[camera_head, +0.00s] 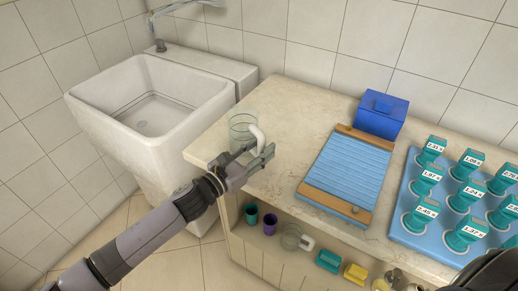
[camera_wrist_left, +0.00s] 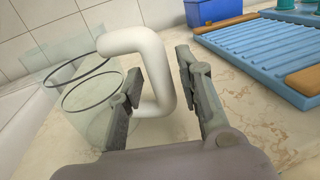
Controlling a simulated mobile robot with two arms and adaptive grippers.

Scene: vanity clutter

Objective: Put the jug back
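A clear jug (camera_head: 241,131) with a white handle (camera_head: 257,138) stands upright on the left end of the stone counter (camera_head: 300,110). In the left wrist view the jug's see-through body (camera_wrist_left: 85,85) is at left, with its thick white handle (camera_wrist_left: 155,70) in the middle. My left gripper (camera_head: 265,157) is at the handle. Its fingers (camera_wrist_left: 160,95) are apart, with the handle's upright part between or just beyond them; contact is not clear. A second clear jug (camera_head: 291,237) with a white handle stands on the shelf below.
A white sink (camera_head: 150,105) stands left of the counter. A blue tray with wooden ends (camera_head: 345,172), a blue box (camera_head: 381,115) and a rack of teal labelled items (camera_head: 440,200) lie to the right. Counter between jug and tray is clear.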

